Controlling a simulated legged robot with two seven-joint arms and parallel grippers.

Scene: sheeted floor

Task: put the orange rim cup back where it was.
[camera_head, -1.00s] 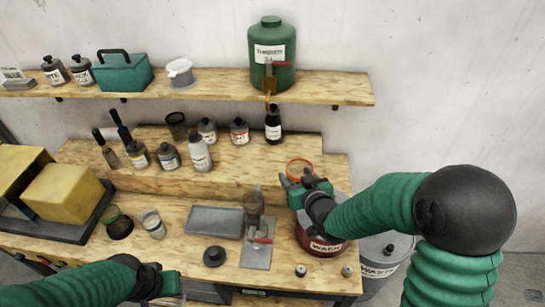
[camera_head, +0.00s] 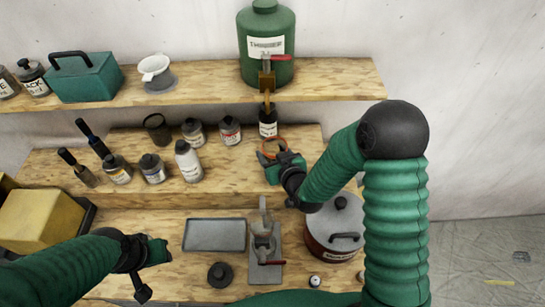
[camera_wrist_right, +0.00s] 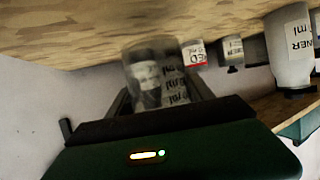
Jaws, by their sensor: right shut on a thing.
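The orange rim cup (camera_head: 273,147) is clear, with an orange ring at its top. My right gripper (camera_head: 283,163) is shut on it at the right part of the raised shelf, in front of the small dark bottle (camera_head: 268,122). In the right wrist view the clear cup (camera_wrist_right: 152,70) sits between the fingers, with printed marks on its wall and a dark bottle showing through it. Whether its base touches the shelf I cannot tell. My left gripper (camera_head: 157,252) is over the lower bench at the front left; its jaws are not clear.
A green tank with a tap (camera_head: 267,45) stands above on the top shelf. Several small bottles (camera_head: 187,160) and a dark-rimmed cup (camera_head: 157,128) stand left on the raised shelf (camera_head: 235,170). A lidded red pot (camera_head: 333,225) and grey tray (camera_head: 214,235) are on the lower bench.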

